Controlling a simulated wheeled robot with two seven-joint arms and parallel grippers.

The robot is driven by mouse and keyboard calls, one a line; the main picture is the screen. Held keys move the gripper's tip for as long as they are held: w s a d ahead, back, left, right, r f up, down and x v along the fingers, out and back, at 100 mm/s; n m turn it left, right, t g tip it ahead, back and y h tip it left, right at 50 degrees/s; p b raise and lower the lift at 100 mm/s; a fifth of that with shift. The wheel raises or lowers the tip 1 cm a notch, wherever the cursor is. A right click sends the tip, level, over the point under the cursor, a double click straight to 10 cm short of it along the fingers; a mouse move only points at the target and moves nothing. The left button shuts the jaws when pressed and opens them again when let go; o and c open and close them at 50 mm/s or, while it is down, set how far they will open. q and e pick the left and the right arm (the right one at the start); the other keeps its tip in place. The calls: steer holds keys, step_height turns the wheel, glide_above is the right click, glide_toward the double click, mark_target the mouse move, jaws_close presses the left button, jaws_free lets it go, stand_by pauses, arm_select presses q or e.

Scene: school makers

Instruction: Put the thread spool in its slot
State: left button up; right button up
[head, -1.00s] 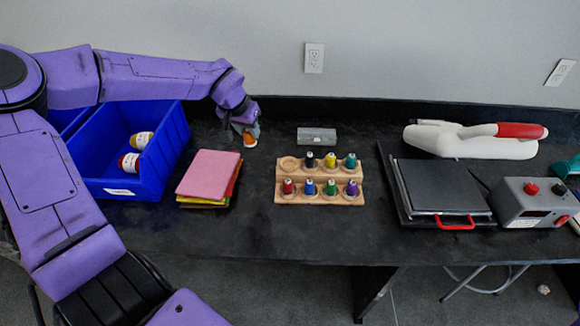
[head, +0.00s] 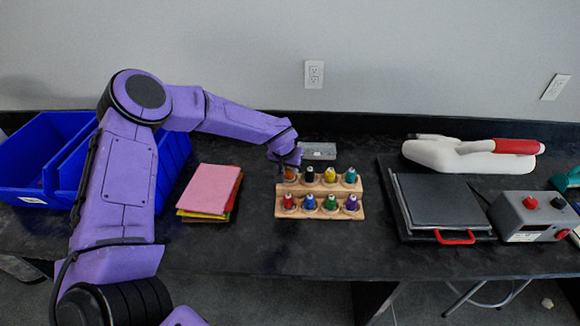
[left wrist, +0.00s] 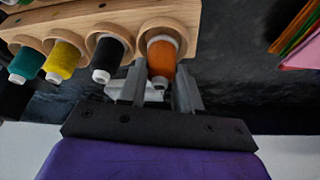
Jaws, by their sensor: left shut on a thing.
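The orange thread spool (head: 291,177) is at the back-left slot of the wooden rack (head: 322,212). In the left wrist view the spool (left wrist: 162,60) stands between my fingers, its base end in line with the round slot (left wrist: 160,30). I cannot tell whether it rests on the slot's floor. My left gripper (head: 288,166) is shut on the spool from behind; its fingers also show in the left wrist view (left wrist: 160,88). The gripper partly hides the spool in the head view. My right gripper is not in view.
Several other spools stand in the rack; the black spool (head: 309,176) is right beside the orange one. A grey block (head: 320,151) lies behind the rack. Coloured sheets (head: 212,188) lie to the left, a heat press (head: 440,203) to the right. Blue bins (head: 42,165) stand far left.

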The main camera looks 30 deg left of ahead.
arm_select(q)
steer(key=o, duration=1)
steer(key=v, duration=1.2)
steer(key=shift+d, duration=0.15)
steer(key=shift+r, duration=0.15)
